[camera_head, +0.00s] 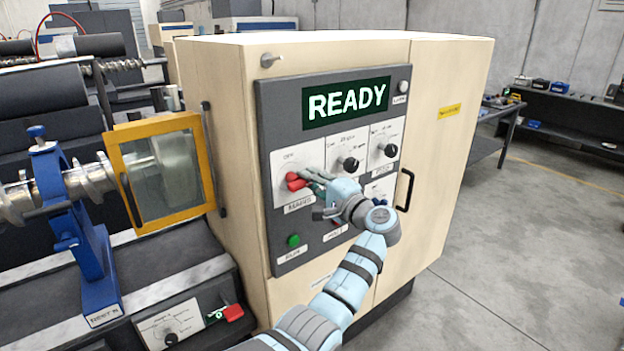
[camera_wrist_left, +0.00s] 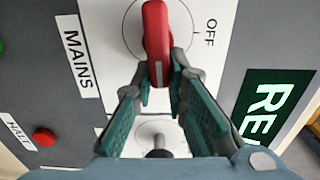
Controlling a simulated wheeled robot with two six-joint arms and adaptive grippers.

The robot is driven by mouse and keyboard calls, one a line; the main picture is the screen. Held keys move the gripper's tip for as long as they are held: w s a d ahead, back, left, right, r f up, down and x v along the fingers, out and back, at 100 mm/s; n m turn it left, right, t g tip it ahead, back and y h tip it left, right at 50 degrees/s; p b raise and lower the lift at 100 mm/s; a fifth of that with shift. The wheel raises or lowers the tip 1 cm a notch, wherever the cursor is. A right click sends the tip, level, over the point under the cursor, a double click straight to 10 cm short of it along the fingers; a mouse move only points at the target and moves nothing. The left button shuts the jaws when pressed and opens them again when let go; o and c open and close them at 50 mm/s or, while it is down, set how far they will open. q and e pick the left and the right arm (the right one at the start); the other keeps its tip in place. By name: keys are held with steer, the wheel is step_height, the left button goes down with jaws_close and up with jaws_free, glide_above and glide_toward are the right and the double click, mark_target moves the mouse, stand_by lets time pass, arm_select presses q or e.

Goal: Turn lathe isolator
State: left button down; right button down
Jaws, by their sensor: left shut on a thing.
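The red isolator handle (camera_head: 295,182) is on a white plate marked OFF and MAINS, on the cabinet's grey panel. In the left wrist view the handle (camera_wrist_left: 156,35) lies across the line from MAINS to OFF, not pointing at OFF. My left gripper (camera_head: 310,178) is at the panel, its fingers shut on the handle's near end. In the left wrist view its teal fingertips (camera_wrist_left: 159,82) are on both sides of that end. The fingers hide part of the plate. My right gripper is not in view.
A green READY display (camera_head: 347,101) sits above, with black knobs (camera_head: 350,164) beside the isolator. A green button (camera_head: 293,241) is below. A black door handle (camera_head: 405,190) sticks out at right. The lathe with a yellow-framed guard (camera_head: 160,172) stands left. Floor at right is clear.

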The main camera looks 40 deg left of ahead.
arm_select(q)
steer(key=shift+f, duration=0.45)
steer(key=c, duration=1.6)
jaws_free()
steer(key=shift+r, duration=0.1)
steer(key=shift+s+r, duration=0.1)
steer(key=shift+r, duration=0.05)
steer(key=v, duration=1.2)
steer(key=shift+a, duration=0.15)
